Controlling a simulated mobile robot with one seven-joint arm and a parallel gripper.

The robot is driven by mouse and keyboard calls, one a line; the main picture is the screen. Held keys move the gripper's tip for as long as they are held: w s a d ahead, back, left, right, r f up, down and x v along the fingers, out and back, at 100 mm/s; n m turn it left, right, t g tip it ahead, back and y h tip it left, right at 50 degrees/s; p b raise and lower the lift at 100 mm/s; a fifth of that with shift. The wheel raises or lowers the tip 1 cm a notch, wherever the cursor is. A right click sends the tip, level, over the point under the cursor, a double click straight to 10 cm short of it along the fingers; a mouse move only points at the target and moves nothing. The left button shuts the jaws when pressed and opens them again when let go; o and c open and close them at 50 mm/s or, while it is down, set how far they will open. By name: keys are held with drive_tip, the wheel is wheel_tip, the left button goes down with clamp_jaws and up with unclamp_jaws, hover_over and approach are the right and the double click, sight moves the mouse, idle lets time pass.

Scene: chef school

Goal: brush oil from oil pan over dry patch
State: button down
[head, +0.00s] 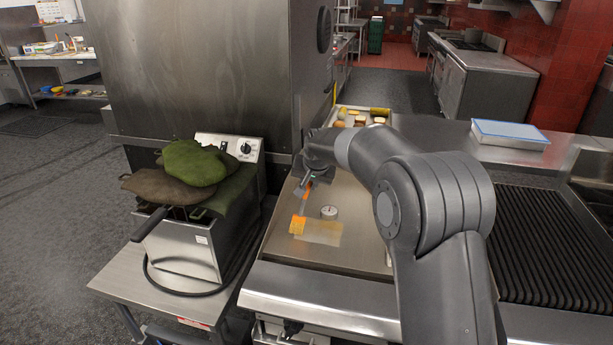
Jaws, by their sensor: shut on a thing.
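A brush with an orange handle (308,188) and yellow-orange bristles (297,225) hangs from my gripper (306,183). My gripper is shut on the brush handle, and my wrist partly hides its jaws. The bristles point down at the left end of a tan, yellowish patch (325,234) on the flat steel griddle (350,195). I cannot tell whether the bristles touch the surface. I cannot make out an oil pan; my arm covers part of the griddle's right side.
A small round dial (329,212) sits on the griddle behind the patch. A tray of food items (341,112) is at the far end. A fryer (185,245) topped with green and brown cloths stands left. A ribbed grill (545,245) and a blue-topped tray (510,134) are right.

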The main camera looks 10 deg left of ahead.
drive_tip(key=shift+d, duration=6.95)
drive_tip(key=shift+w+a, duration=0.25)
drive_tip(key=shift+a, duration=2.15)
drive_tip(key=shift+w+a, duration=0.3)
drive_tip(key=shift+a, duration=2.1)
drive_tip(key=shift+w+a, duration=0.25)
drive_tip(key=shift+a, duration=2.15)
drive_tip(key=shift+w+a, duration=0.1)
drive_tip(key=shift+w, duration=0.5)
drive_tip(key=shift+w+d, duration=0.2)
drive_tip(key=shift+d, duration=7.2)
drive_tip(key=shift+w+a, duration=1.45)
drive_tip(key=shift+a, duration=5.95)
drive_tip(key=shift+d, duration=7.15)
wheel_tip(320, 180, up, 8)
